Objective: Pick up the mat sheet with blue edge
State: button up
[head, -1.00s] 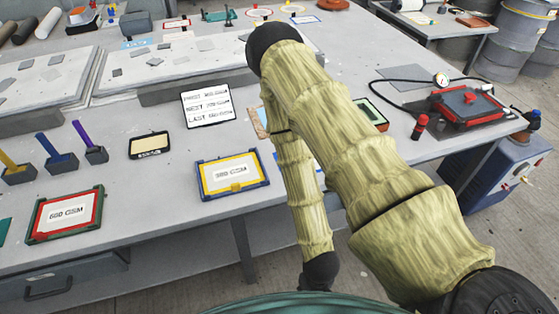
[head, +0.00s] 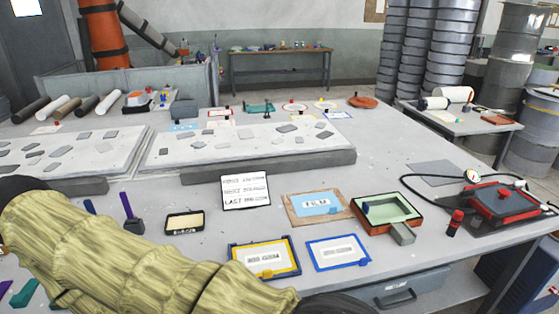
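A white mat sheet with a blue edge (head: 325,261) lies flat near the front edge of the table, with a small blue tab at its lower right corner. Its label is too small to read. To its left, close beside it, a mat sheet with a yellow edge (head: 264,244) sits in a dark blue frame. My gripper is out of the picture. My sleeved arm crosses the lower left and hides part of the table there.

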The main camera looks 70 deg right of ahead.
aim_at(334, 253)
jog(key=u, duration=0.8)
jog(key=k, duration=1.25)
jog(key=z, duration=1.6)
